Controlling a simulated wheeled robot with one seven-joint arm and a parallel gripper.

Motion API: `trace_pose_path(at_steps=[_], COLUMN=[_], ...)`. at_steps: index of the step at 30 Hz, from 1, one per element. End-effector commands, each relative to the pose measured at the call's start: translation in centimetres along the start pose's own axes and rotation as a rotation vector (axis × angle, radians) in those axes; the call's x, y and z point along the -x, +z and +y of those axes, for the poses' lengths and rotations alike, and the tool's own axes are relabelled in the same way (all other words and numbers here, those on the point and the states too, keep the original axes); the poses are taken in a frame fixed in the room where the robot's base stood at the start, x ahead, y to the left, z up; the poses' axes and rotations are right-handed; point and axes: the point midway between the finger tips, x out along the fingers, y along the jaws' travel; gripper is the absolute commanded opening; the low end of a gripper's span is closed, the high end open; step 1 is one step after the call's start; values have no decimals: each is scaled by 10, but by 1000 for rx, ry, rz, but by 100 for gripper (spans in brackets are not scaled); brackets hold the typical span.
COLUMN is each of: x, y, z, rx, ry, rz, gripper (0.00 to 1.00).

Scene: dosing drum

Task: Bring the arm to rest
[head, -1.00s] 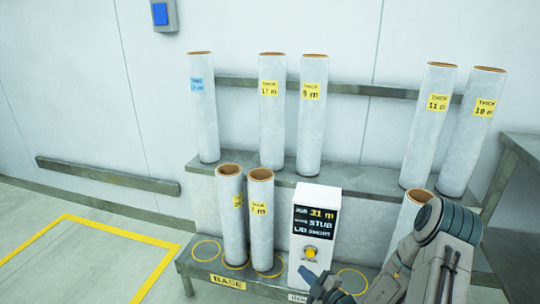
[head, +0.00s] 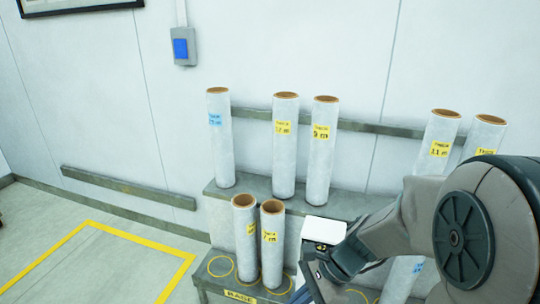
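My arm comes in from the lower right in the head view, with its large joint near the camera. My gripper (head: 318,277) is at the bottom middle, in front of the white control box (head: 323,230). The arm hides most of the box, including its display. The gripper's fingers are too small and partly cut off to tell whether they are open or shut. I see nothing clearly held.
Several tall white rolls stand on the rear shelf (head: 245,190), such as the blue-labelled roll (head: 221,150). Two yellow-labelled rolls stand on the lower base (head: 210,283), one at its front (head: 272,245). A yellow floor outlining (head: 140,246) encloses clear floor at left.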

Motion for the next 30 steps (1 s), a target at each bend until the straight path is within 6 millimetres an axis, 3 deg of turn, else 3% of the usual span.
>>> trace_pose_path(at_steps=[1,9,15,20,30], x=[23,110,163,180,181], y=[13,32,40,42,42], z=[8,40,50,53,53], rx=[133,814,1163,1278,1289], ry=[12,150,267,318,325], rz=[75,462,677,751,757], gripper=[0,0,0,0,0])
